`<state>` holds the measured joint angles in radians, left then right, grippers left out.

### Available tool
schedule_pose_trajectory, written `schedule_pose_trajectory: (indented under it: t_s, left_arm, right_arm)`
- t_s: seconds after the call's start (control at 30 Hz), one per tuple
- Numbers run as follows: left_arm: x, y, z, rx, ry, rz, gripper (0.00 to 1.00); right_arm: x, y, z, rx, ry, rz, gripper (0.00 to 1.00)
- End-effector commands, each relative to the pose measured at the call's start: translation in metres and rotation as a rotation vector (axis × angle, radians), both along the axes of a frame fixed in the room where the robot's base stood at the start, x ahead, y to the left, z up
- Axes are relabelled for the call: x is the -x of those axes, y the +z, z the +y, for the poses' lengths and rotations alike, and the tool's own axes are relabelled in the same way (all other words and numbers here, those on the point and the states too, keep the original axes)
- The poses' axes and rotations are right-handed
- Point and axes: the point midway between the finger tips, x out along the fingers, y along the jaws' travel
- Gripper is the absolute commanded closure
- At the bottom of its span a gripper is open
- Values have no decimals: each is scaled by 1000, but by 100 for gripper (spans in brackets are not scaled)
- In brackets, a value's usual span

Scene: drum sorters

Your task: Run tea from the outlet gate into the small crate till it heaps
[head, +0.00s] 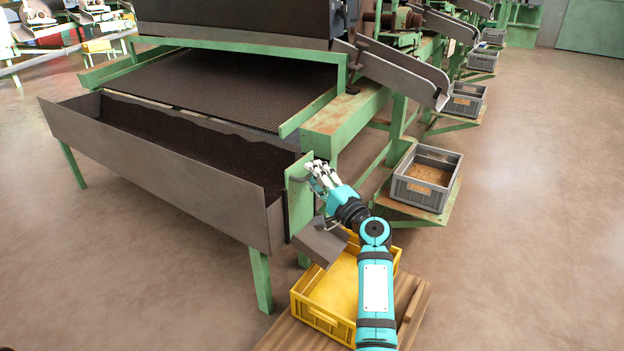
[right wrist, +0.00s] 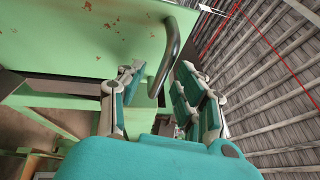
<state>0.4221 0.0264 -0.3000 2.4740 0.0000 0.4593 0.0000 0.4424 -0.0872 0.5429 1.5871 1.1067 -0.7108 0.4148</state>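Dark tea (head: 215,145) lies in the long grey trough (head: 160,170). A green gate plate (head: 298,200) closes the trough's near right end, with a grey chute (head: 322,243) below it. The yellow crate (head: 322,312) stands under the chute; the visible part of its inside is bare yellow, and my right arm hides part of it. My right gripper (head: 318,172) is at the upper part of the gate. In the right wrist view, its fingers (right wrist: 158,92) are spread apart, with the gate's dark bent handle (right wrist: 172,52) between and just beyond them. My left gripper is out of view.
The yellow crate rests on a wooden board (head: 410,300). A grey crate (head: 427,180) with brown material stands on a stand to the right, under a metal chute (head: 395,72). Green machine legs flank the gate. The floor at right is clear.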

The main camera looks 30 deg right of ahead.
Motion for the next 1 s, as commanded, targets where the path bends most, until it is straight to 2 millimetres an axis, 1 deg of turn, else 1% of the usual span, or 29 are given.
schedule_pose_trajectory:
  t_s: [0.03,0.17,0.47,0.7,0.73,1.0]
  left_arm:
    - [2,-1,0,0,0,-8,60]
    - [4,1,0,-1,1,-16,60]
    - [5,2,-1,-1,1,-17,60]
    - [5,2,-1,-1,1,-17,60]
    - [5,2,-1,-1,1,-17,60]
    - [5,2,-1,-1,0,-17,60]
  right_arm:
    - [-6,-1,1,0,0,-1,66]
    - [-13,2,2,0,1,0,66]
    - [-15,3,2,0,0,1,66]
    - [-15,3,2,0,0,1,97]
    - [-15,2,2,0,0,1,100]
    - [-15,2,2,0,1,2,100]
